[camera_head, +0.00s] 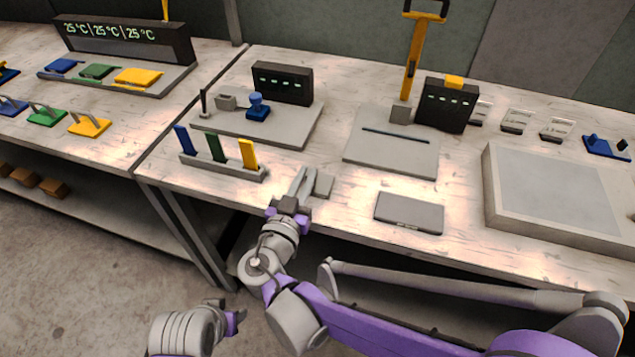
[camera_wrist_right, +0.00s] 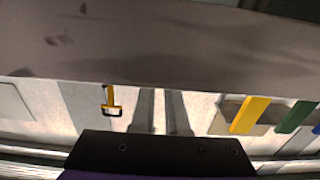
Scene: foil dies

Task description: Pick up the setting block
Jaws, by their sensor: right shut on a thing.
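The setting block (camera_head: 324,186) is a small grey block at the front of the table, left of the flat grey case. My right gripper (camera_head: 305,178) is shut on it, and the block shows at the right side of its fingers. I cannot tell whether the block is clear of the table top. In the right wrist view the two fingers (camera_wrist_right: 162,112) run up to a large grey-brown surface, which hides their tips. Part of my left arm's end (camera_head: 225,316) shows low in the head view; its finger state is unclear.
A rack with blue, green and yellow upright pieces (camera_head: 220,166) stands just left of my right gripper. A flat grey case (camera_head: 409,213) lies to the right. Behind are a slotted grey plate (camera_head: 391,153) and a yellow-handled lever (camera_head: 413,62). A large grey tray (camera_head: 489,190) is at right.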

